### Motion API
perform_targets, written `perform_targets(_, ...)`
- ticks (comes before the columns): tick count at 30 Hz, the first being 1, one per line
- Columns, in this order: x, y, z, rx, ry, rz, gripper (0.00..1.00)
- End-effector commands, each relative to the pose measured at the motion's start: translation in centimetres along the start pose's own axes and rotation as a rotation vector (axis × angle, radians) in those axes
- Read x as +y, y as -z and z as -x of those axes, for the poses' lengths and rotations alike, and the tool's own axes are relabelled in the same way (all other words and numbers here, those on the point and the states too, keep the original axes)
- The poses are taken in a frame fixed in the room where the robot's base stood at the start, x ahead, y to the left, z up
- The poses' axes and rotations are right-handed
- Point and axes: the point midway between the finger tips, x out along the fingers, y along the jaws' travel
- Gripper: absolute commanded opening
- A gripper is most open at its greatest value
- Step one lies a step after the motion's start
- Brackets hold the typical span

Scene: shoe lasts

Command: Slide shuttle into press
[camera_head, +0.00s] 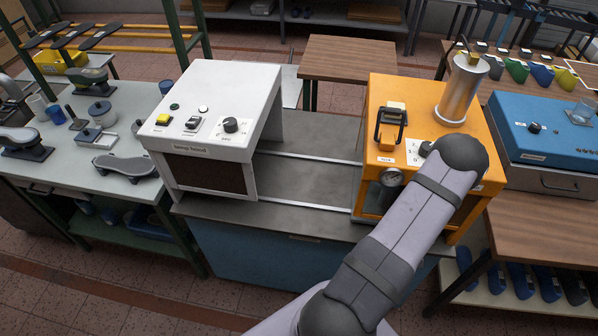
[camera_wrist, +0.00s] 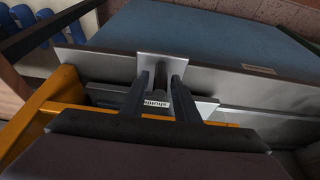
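The orange press (camera_head: 400,98) stands right of centre in the head view, with a gauge, a knob and a silver cylinder. My arm crosses its front right corner and hides my gripper there. In the wrist view, my gripper (camera_wrist: 161,75) has its two dark fingers apart, beside an upright grey metal tab (camera_wrist: 158,60). The tab shows between and beyond the fingertips; I see no clear contact. A pale plate with a partly covered label, seemingly the shuttle (camera_wrist: 205,106), lies below the tab, beside the orange housing. The rest of the shuttle is hidden.
The white lamp hood (camera_head: 215,90) stands left of the press. Rails on the grey bench top (camera_head: 308,180) run between them, and that stretch is clear. A blue box (camera_head: 545,125) stands right of the press. A side table (camera_head: 90,170) holds shoe lasts and tools.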

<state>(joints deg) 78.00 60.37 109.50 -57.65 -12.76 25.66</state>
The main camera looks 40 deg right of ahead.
Motion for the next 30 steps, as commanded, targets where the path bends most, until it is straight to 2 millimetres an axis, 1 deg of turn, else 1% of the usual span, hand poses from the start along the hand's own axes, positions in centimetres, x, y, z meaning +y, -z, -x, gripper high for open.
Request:
perform_targets(5, 0.0, 0.1, 0.2, 0.001, 0.000, 0.000, 0.28)
perform_targets(8, 0.0, 0.1, 0.8, 0.001, 0.000, 0.000, 0.28)
perform_targets(24, 0.0, 0.1, 6.5, 0.001, -0.001, 0.001, 0.28)
perform_targets(30, 0.0, 0.0, 7.8, 0.000, -0.001, 0.001, 0.28)
